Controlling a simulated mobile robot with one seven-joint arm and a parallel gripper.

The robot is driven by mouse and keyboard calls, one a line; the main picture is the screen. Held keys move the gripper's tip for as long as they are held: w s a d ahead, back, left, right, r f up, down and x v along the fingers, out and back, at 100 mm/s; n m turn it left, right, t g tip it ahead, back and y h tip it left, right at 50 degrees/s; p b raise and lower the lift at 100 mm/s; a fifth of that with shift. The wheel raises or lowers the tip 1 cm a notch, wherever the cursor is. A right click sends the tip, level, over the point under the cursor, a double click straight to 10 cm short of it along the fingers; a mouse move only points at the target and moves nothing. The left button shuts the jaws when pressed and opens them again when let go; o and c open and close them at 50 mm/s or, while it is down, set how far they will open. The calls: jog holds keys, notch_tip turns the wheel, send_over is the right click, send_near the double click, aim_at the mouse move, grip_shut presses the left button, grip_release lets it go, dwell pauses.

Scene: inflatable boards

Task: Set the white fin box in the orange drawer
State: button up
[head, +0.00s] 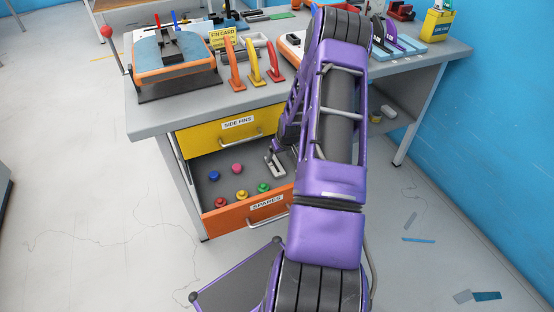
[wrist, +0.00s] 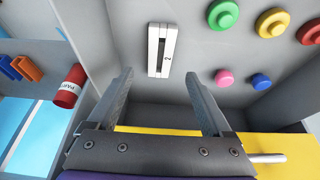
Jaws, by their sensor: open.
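The orange drawer (head: 243,214), labelled SPARES, stands open under the workbench. Its grey floor also shows in the wrist view (wrist: 195,60). The white fin box (wrist: 162,50), a narrow block with a dark slot, lies on the drawer floor in the wrist view. In the head view my gripper (head: 275,165) is partly hidden by my arm.
Several coloured knobs (wrist: 224,15) lie in the drawer, to the right of the fin box in the wrist view. The yellow SIDE FINS drawer (head: 229,132) is just above. A red cylinder (wrist: 68,86) lies beyond the drawer wall. Handled tools (head: 254,65) stand on the workbench.

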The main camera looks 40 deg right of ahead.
jog(key=v, duration=0.4)
jog(key=shift+s+r, duration=0.1)
dwell(0.4)
